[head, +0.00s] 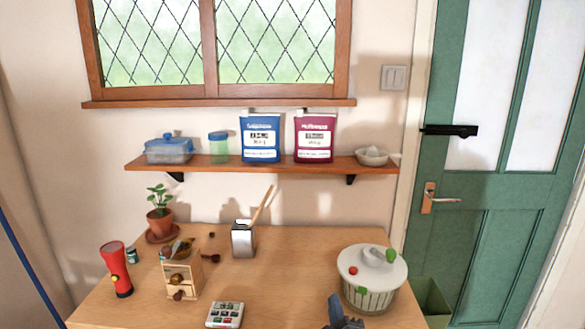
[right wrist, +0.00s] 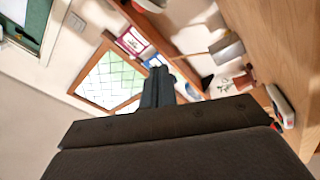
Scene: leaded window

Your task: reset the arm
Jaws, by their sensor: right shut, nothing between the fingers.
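My right gripper (head: 343,313) shows at the bottom edge of the head view, above the front part of the wooden table (head: 285,268), to the left of the white-lidded basket (head: 368,298). In the right wrist view its dark fingers (right wrist: 158,82) are together with nothing between them. That view is tilted, with the window (right wrist: 112,78) and shelf behind the fingers. My left gripper is in neither view.
On the table stand a red flashlight (head: 116,269), a small wooden drawer box (head: 181,276), a potted plant (head: 160,217), a metal holder (head: 243,240) and a button pad (head: 225,315). A shelf (head: 220,165) holds bags and containers. The table's middle is mostly clear.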

